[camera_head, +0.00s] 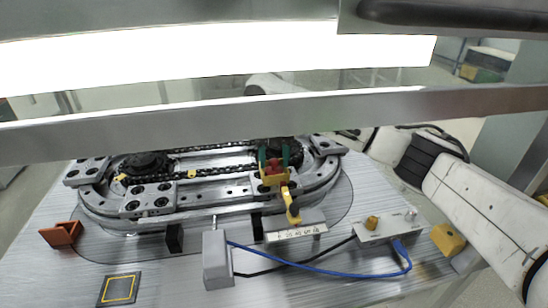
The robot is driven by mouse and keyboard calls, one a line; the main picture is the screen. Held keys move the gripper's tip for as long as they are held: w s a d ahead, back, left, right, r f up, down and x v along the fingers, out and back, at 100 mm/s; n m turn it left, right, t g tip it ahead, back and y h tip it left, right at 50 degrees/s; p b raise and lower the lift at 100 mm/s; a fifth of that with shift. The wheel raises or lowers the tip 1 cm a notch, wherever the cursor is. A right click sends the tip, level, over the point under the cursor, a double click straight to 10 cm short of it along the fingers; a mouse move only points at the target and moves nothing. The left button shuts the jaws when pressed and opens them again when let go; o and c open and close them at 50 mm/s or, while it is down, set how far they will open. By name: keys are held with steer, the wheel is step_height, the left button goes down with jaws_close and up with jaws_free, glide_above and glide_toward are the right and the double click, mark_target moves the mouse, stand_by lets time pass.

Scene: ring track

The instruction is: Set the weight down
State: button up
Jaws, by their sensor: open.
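I cannot tell for sure which thing is the weight. A small red piece (275,166) sits between two upright teal posts on a yellow carriage (273,180) at the front right of the ring track. A yellow lever (291,206) reaches forward from the carriage. A dark square pad with a yellow outline (119,290) lies flat on the table at the front left, and its marked square is bare. My white arm links show at the right, but my gripper is not seen.
The ring track (190,208) with a chain fills the table's back. In front stand a grey box (217,261), a black block (174,238), a scaled block (296,232), and a control box (388,228) with a blue cable. An orange bracket (62,234) stands left. Metal beams cross above.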

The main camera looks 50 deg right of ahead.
mark_target(274, 159)
step_height(274, 159, up, 12)
steer(key=p, duration=0.1)
steer(key=shift+r, duration=0.15)
stand_by(0.4)
stand_by(0.4)
